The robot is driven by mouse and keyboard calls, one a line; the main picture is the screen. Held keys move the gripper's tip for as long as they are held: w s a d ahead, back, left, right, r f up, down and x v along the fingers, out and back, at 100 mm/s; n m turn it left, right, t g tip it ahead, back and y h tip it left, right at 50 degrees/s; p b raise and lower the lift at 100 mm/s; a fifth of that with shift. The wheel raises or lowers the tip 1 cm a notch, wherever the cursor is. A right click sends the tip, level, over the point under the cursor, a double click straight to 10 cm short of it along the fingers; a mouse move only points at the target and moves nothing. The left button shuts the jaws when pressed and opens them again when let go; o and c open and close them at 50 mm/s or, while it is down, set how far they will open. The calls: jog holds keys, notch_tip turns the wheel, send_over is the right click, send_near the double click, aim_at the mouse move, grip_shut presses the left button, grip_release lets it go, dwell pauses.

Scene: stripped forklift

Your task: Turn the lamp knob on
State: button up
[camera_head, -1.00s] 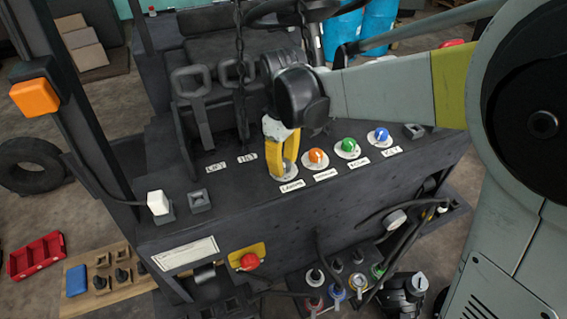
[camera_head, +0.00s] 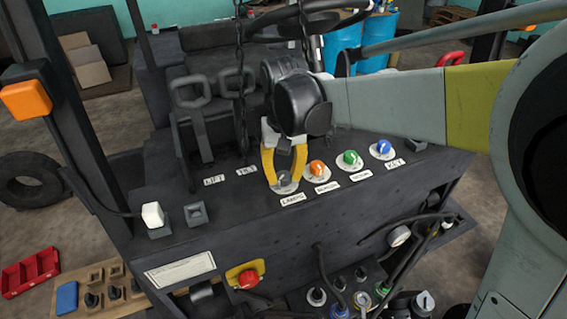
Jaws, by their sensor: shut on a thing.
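The lamp knob (camera_head: 284,178) is a small grey knob on a round pale plate, leftmost in a row on the dark forklift panel. A white label (camera_head: 292,199) sits in front of it; its small print seems to begin with "LAM". My gripper (camera_head: 284,175) points down over this knob, with one yellow finger on each side of it. The fingers are shut on the knob, and their tips partly hide it. The knob's exact pointer direction cannot be told.
An orange knob (camera_head: 317,168), a green knob (camera_head: 350,158) and a blue knob (camera_head: 383,147) stand to the right. A red button (camera_head: 248,279) is on the front face.

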aim_at(284, 175)
jog(key=shift+m, duration=0.4)
jog(key=o, duration=1.2)
notch_tip(284, 175, up, 12)
